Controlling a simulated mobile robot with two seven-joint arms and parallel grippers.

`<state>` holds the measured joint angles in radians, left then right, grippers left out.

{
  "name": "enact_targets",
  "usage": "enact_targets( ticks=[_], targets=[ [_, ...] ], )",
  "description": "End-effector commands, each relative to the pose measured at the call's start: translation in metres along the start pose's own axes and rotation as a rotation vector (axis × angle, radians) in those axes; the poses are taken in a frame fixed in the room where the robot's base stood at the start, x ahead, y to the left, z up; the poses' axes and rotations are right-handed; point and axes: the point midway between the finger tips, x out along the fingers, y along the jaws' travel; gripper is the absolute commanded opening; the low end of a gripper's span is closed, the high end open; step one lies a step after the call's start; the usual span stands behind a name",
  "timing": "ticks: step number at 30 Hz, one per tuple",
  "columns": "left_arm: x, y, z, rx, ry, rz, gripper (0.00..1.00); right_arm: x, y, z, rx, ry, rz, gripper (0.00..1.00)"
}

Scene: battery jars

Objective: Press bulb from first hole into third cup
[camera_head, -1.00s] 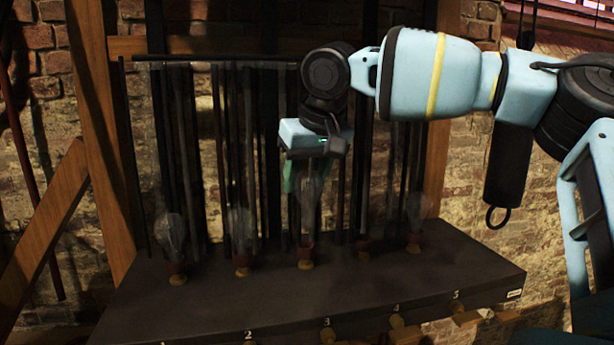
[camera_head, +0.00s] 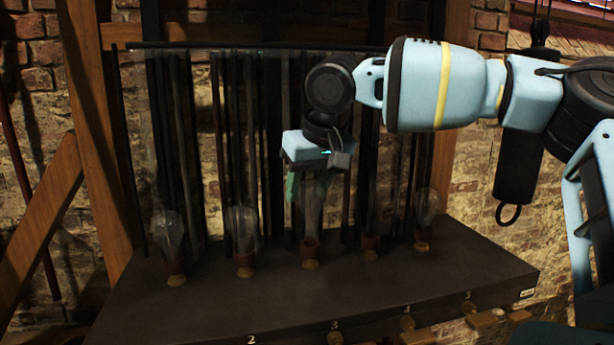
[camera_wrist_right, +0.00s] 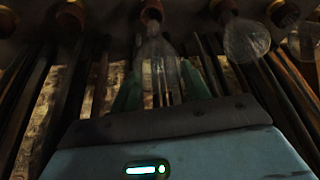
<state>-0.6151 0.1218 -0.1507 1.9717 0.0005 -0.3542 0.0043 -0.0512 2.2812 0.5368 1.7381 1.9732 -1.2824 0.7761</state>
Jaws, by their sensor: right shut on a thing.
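My right gripper (camera_head: 308,190) points down over the third cup (camera_head: 310,253) and is shut on a clear glass bulb (camera_head: 313,212). The bulb is upright, with its narrow lower end at the cup's mouth; how deep it sits is hard to tell. In the right wrist view the green fingers (camera_wrist_right: 160,92) flank the bulb (camera_wrist_right: 157,62), whose narrow end meets the reddish cup (camera_wrist_right: 150,12). My left gripper is not in view.
Bulbs stand in the first cup (camera_head: 174,267), second cup (camera_head: 244,260) and fifth cup (camera_head: 422,236). The fourth cup (camera_head: 371,243) looks empty. Dark upright rods and glass panes stand close behind. The dark bench (camera_head: 200,310) is clear in front.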

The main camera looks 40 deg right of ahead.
Motion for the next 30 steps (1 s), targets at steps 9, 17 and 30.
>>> enact_targets(
  ticks=[9,17,30],
  targets=[
    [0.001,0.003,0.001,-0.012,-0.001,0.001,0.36,0.008,0.000,0.004,0.001,0.001,-0.001,0.19],
    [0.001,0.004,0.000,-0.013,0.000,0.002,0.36,0.008,0.000,0.004,0.000,0.001,-0.001,0.19],
    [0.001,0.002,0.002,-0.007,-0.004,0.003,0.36,0.015,0.000,0.007,-0.001,0.000,0.000,0.19]
  ],
)
